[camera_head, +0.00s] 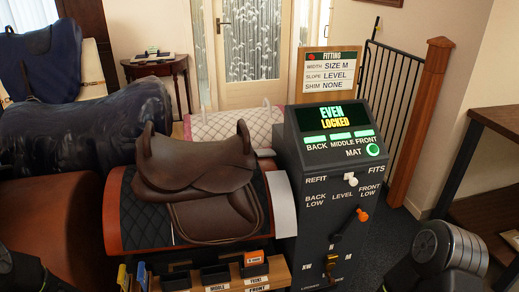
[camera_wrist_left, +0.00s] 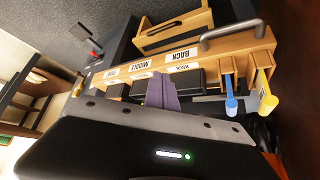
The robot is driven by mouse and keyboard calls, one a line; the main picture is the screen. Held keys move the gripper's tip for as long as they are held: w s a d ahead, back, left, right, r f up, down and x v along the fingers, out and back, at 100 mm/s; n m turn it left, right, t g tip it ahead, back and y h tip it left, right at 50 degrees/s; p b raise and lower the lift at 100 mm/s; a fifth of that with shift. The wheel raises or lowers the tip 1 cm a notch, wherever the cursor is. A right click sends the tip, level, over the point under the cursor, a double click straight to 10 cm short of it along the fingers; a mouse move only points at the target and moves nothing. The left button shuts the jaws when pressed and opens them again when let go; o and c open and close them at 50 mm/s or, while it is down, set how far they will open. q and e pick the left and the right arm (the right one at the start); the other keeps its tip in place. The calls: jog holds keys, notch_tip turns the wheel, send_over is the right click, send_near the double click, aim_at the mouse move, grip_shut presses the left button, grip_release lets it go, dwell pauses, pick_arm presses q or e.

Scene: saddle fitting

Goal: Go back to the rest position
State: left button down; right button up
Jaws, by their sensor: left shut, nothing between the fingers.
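My left gripper (camera_wrist_left: 161,92) shows in the left wrist view as shut, empty purple-grey fingers, pointing towards a wooden rack. In the head view only a dark part of my left arm shows at the lower left corner, and its fingers are out of sight. My right arm shows at the lower right; its gripper is not in sight. A brown saddle (camera_head: 192,165) sits on a black quilted pad (camera_head: 145,215) over the form, with neither gripper touching it.
A dark console (camera_head: 300,160) reads EVEN LOCKED right of the saddle. The wooden rack (camera_head: 270,275) with labelled slots stands in front; blue (camera_wrist_left: 231,104) and yellow (camera_wrist_left: 267,99) tools hang from it in the wrist view. A black gate (camera_head: 385,100) and shelf unit (camera_head: 490,125) stand right.

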pick_arm(q)
jog(key=s+d+f+n+g, duration=0.3)
jog(key=s+d, duration=0.6)
jog(key=d, duration=0.1)
jog(key=s+d+f+n+g+h, duration=0.1)
jog(key=s+d+f+n+g, duration=0.2)
jog(key=s+d, duration=0.7)
jog(key=shift+s+d+f+n+p, duration=0.2)
jog(key=shift+d+f+n+p, duration=0.2)
jog(key=shift+f, duration=0.3)
